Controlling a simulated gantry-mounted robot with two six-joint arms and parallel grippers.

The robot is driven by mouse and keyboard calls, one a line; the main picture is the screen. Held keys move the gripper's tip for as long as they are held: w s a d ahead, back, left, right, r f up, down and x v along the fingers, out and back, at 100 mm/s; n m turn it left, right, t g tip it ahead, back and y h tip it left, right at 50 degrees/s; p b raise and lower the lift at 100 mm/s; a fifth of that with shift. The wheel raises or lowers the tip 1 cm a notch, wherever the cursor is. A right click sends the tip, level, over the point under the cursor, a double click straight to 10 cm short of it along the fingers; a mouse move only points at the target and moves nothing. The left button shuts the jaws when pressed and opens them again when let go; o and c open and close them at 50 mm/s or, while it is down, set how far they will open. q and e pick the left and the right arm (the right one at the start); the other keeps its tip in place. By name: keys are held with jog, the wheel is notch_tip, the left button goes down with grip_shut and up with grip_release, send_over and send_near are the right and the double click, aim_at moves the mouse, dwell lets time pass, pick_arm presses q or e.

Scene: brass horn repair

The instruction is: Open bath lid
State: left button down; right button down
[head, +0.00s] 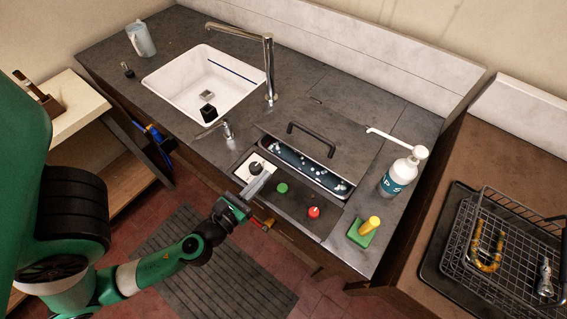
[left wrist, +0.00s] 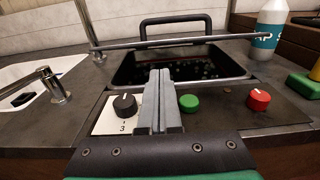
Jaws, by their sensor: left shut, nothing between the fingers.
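The bath lid (head: 327,144) is a dark grey panel with a black bar handle (head: 310,136). It covers the back of the bath (head: 305,170), and a strip of dark liquid with pale specks shows along the front. In the left wrist view the lid (left wrist: 185,42) is seen nearly edge-on, with its handle (left wrist: 185,24) above it. My left gripper (head: 265,178) is shut and empty, in front of the bath beside the control panel. Its closed fingers (left wrist: 158,95) point toward the bath opening in the left wrist view. My right gripper is not in view.
A soap pump bottle (head: 398,175) and a yellow-green tool (head: 366,230) stand to the right. The sink (head: 200,85) and tap lie left.

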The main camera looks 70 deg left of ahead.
pick_arm(q)
jog(key=shift+w+a+r+p, duration=0.15)
jog(key=shift+w+a+p, duration=0.2)
jog(key=shift+w+a, duration=0.1)
jog(key=p+x, duration=0.2)
jog(key=x, duration=0.5)
jog(key=shift+w, duration=0.3)
jog(key=shift+w+a+p, duration=0.35)
jog(key=shift+w+a, duration=0.05)
jog(key=shift+w, duration=0.1)
